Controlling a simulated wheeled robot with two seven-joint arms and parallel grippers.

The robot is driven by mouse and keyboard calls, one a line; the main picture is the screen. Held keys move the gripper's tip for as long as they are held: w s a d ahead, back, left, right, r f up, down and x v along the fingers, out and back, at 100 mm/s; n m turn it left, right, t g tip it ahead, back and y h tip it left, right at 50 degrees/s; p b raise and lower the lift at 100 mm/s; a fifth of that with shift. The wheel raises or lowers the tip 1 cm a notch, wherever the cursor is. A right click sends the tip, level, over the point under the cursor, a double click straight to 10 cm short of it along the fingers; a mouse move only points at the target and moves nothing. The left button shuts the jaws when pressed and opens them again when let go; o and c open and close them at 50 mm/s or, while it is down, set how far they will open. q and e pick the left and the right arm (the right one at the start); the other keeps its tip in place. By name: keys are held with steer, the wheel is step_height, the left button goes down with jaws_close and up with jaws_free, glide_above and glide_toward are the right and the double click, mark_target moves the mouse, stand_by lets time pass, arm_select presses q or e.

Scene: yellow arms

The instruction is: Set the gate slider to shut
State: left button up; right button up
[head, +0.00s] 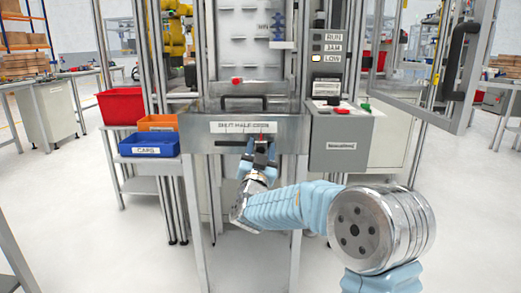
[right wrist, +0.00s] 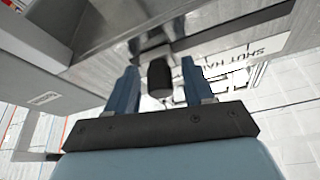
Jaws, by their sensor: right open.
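The gate slider's scale plate (head: 240,127), lettered SHUT, HALF, OPEN from left to right, is on the front of the metal machine. The slider's dark knob (head: 261,146) sits below the right part of the scale, near OPEN, and a small red mark shows above it. My right gripper (head: 259,160) is just below the knob, fingers apart. In the right wrist view the black knob (right wrist: 160,77) stands between the two blue fingers of the open gripper (right wrist: 160,85), with gaps on both sides. My left gripper is not in view.
A grey control box (head: 343,138) with red and green buttons is right of the scale. Red (head: 120,106), orange (head: 158,123) and blue (head: 149,145) bins stand at left. A dark handle (head: 243,98) is above the scale. The floor in front is clear.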

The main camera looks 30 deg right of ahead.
jaws_close()
steer(key=w+a, duration=0.1)
steer(key=a, duration=0.2)
steer(key=w+a, duration=0.2)
steer(key=a, duration=0.1)
steer(key=w+a+b, duration=0.1)
steer(key=w+a, duration=0.1)
steer(key=a, duration=0.1)
steer(key=shift+w, duration=0.2)
jaws_free()
steer(key=shift+a, duration=0.1)
steer(key=b+v, duration=0.2)
steer(key=v, duration=1.1)
steer(key=shift+s, duration=0.35)
steer(key=shift+a+f, duration=0.1)
steer(key=shift+f, duration=0.05)
